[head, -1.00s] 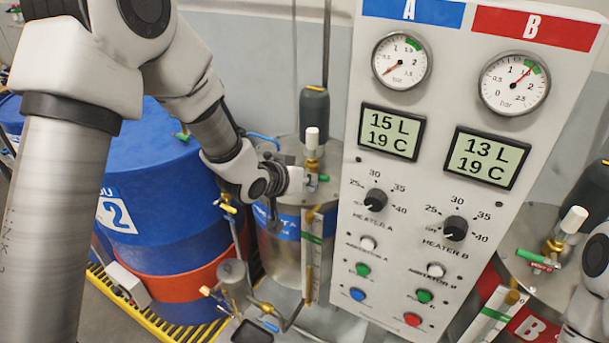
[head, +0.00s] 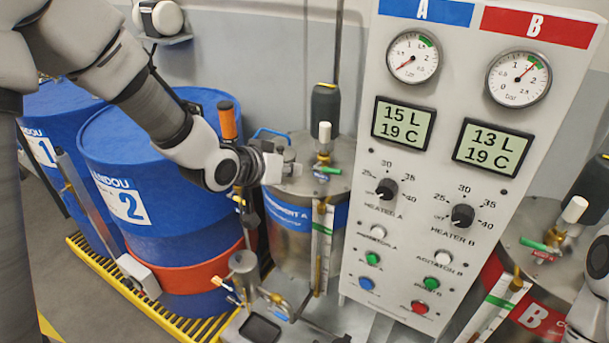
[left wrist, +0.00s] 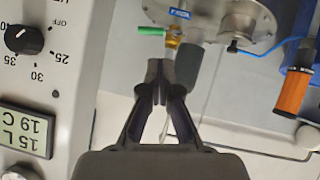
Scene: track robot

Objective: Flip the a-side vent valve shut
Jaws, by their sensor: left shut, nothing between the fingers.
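The a-side vent valve (head: 323,157) is a small brass valve with a white top, on the lid of steel tank A (head: 300,245). Its green lever (head: 329,170) points sideways to the right. In the left wrist view the brass body (left wrist: 173,40) and green lever (left wrist: 151,31) lie just beyond my fingertips, the lever pointing left. My left gripper (left wrist: 160,66) is shut and empty. In the head view my left gripper (head: 280,167) is just left of the valve, with a gap to the lever; its fingertips are hard to make out there. My right gripper is out of view.
The control panel (head: 432,215) stands close right of tank A. Blue drums (head: 165,165) stand left on a yellow-edged pallet. Tank B's similar valve (head: 560,235) is at the far right.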

